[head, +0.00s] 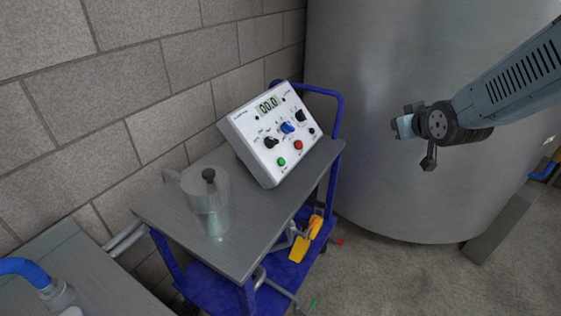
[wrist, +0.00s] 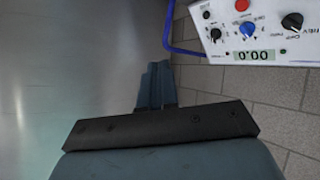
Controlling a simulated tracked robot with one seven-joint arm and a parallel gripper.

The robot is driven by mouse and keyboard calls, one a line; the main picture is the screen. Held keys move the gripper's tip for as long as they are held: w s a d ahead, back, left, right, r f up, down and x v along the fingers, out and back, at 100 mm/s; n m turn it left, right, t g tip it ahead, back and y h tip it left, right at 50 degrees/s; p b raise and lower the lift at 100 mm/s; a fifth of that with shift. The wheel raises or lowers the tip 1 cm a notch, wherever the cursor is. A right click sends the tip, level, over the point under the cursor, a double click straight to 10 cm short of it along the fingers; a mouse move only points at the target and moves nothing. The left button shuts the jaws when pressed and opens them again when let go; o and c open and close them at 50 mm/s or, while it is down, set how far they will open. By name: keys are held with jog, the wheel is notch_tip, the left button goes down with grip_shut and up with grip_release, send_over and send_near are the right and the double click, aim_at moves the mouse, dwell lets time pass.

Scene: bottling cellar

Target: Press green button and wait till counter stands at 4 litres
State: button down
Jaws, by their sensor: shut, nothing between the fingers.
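The white control box (head: 262,148) stands on the grey top of a blue trolley, its sloped panel facing me. The green button (head: 282,162) is at the lower left of the panel, with a red button (head: 298,145) to its right. The counter display (head: 268,104) reads 00.0. In the wrist view the panel shows upside down at the upper right, with its display (wrist: 253,55) at zeros; the green button is not visible there. My gripper (head: 400,125) is shut and empty, in the air right of the box and well apart from it. Its fingers (wrist: 156,85) show together in the wrist view.
A clear vessel with a black knob (head: 209,205) stands on the trolley top (head: 255,240), left of the box. A large steel tank (head: 385,60) rises behind my arm. A yellow item (head: 307,240) lies on the lower shelf. The air between gripper and box is clear.

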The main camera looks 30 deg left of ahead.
aim_at(281, 162)
jog(key=s+a+f+n+y, duration=0.2)
jog(key=a+f, duration=0.3)
jog(key=a, duration=0.5)
jog(key=s+a+f+n+y, duration=0.1)
jog(key=a+f+y, duration=0.4)
jog(key=a, duration=0.6)
jog(key=shift+s+f+n, duration=0.4)
jog(key=shift+s+f, duration=0.3)
jog(key=shift+f, duration=0.1)
jog(key=a+f, duration=0.6)
jog(key=shift+w+a, duration=0.2)
jog(key=shift+w, duration=0.1)
jog(key=shift+a, duration=0.1)
dwell(0.5)
jog(key=shift+a+f, duration=0.15)
jog(key=shift+a, duration=0.05)
